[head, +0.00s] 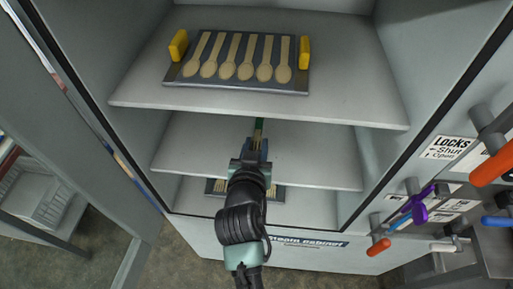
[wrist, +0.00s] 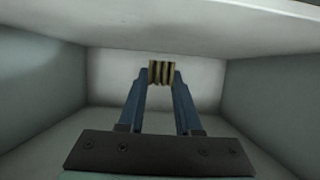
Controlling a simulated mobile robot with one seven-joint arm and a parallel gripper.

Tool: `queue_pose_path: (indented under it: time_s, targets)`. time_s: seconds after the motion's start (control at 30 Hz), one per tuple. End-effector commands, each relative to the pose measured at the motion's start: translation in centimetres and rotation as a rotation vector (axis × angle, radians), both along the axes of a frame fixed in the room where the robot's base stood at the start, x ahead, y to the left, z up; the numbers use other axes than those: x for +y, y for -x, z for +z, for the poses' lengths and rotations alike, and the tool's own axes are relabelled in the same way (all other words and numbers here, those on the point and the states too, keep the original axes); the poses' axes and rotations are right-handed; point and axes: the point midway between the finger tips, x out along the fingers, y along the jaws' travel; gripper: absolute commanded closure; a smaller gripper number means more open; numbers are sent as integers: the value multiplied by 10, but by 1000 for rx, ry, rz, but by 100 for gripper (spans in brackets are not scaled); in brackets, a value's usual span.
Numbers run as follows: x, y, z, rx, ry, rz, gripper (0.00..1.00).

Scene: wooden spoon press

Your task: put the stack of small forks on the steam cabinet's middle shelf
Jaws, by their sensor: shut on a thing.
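My gripper (head: 257,146) reaches into the open steam cabinet (head: 205,235), between the top shelf and the middle shelf (head: 318,160). It is shut on the stack of small forks (wrist: 161,72), seen end-on as pale and dark stripes between the fingertips in the wrist view. In the head view the stack shows only as a thin piece (head: 258,126) ahead of the fingers. My gripper also shows in the wrist view (wrist: 161,80). I cannot tell whether the stack touches the shelf. The visible parts of the middle shelf are bare.
The top shelf (head: 135,95) overhangs and holds a tray of wooden spoons (head: 237,83) with yellow handles. Another tray (head: 215,187) lies on the lowest level, partly hidden by my arm. Side walls flank the gripper. Colored lock levers (head: 418,210) stand at the right.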

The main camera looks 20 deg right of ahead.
Motion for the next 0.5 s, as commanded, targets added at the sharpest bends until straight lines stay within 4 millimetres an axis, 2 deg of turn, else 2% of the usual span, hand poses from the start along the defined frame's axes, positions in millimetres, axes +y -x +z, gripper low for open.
queue_pose_path:
  time_s: [0.3,0.5]
  targets:
    - [0,0,-38,1,0,1,100]
    - [0,0,-41,-2,-1,1,100]
